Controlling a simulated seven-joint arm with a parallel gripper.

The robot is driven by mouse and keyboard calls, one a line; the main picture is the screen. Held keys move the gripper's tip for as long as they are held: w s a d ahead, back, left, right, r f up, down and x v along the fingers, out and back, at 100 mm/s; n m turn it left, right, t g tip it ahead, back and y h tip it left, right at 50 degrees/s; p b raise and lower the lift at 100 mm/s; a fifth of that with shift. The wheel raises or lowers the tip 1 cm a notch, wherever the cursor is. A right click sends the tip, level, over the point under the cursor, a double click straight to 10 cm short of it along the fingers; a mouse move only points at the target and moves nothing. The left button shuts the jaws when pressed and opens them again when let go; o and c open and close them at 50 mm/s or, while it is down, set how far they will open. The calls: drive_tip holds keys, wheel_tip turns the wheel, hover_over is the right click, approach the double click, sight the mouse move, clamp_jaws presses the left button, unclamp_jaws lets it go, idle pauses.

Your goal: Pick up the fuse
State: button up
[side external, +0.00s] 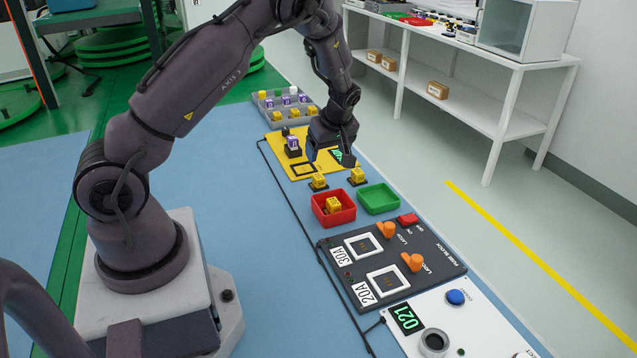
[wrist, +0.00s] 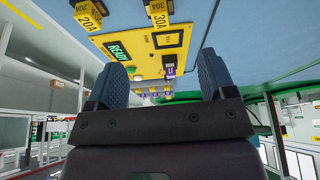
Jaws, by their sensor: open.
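Several fuses are in view, and I cannot tell which one the task means. A purple-and-white fuse (side external: 292,143) stands in a black socket on the yellow board (side external: 274,150). It also shows in the wrist view (wrist: 169,71), beyond and between my fingers. Two yellow fuses, a left one (side external: 319,181) and a right one (side external: 357,175), stand on black bases at the board's near edge. The wrist view shows yellow pieces labelled 20A (wrist: 89,16) and 30A (wrist: 157,12). My gripper (side external: 330,156) is open and empty above the board, to the right of the purple fuse.
A grey tray (side external: 268,119) with several fuses lies at the back. A red bin (side external: 346,217) holds yellow fuses; the green bin (side external: 379,198) beside it looks empty. A dark fuse block (side external: 395,262) with orange latches and a white panel (side external: 455,325) lie nearer.

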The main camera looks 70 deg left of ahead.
sight(319, 177)
drive_tip(key=x, duration=1.2)
drive_tip(key=shift+f, duration=0.1)
drive_tip(key=shift+c, duration=0.4)
drive_tip(key=c, duration=0.9)
